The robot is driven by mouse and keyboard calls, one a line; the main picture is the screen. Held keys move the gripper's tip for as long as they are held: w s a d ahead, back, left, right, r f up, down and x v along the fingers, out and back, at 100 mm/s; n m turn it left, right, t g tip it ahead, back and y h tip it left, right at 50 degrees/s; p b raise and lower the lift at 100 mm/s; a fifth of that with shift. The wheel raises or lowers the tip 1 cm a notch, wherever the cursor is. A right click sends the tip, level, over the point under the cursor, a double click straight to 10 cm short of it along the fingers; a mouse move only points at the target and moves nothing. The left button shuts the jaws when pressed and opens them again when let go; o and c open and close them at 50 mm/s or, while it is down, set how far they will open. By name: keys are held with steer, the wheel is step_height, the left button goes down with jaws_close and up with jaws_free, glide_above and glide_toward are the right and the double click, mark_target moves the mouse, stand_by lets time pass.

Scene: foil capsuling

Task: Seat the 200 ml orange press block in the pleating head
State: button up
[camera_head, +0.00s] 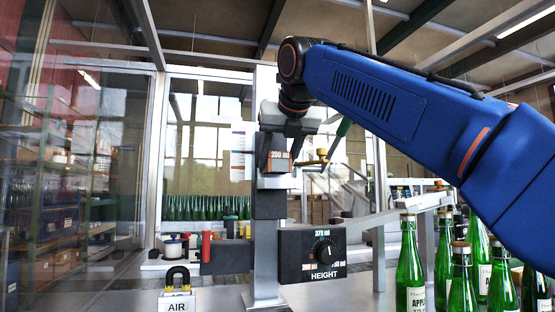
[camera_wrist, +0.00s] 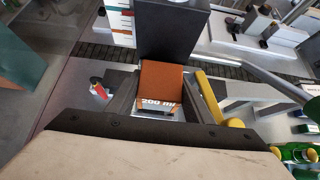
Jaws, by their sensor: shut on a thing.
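The 200 ml orange press block (camera_head: 276,161) is at the pleating head's column in the head view, its "200 ml" label facing out. In the wrist view the orange block (camera_wrist: 161,80) sits between the two fingers of my gripper (camera_wrist: 163,100). My gripper (camera_head: 278,140) is shut on it from above in the head view. The pleating head (camera_head: 270,205) has a dark body on a grey column, just below the block. I cannot tell whether the block touches its seat, as the contact is hidden.
A HEIGHT dial box (camera_head: 312,254) juts right from the column. A brass knob (camera_head: 321,155) is close right of the gripper. Green bottles (camera_head: 410,265) crowd the right. A glass panel (camera_head: 75,150) is at left.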

steer(key=shift+f, duration=1.65)
stand_by(0.4)
steer(key=o, duration=1.3)
steer(key=v, duration=1.7)
steer(key=shift+s+d+r, duration=0.1)
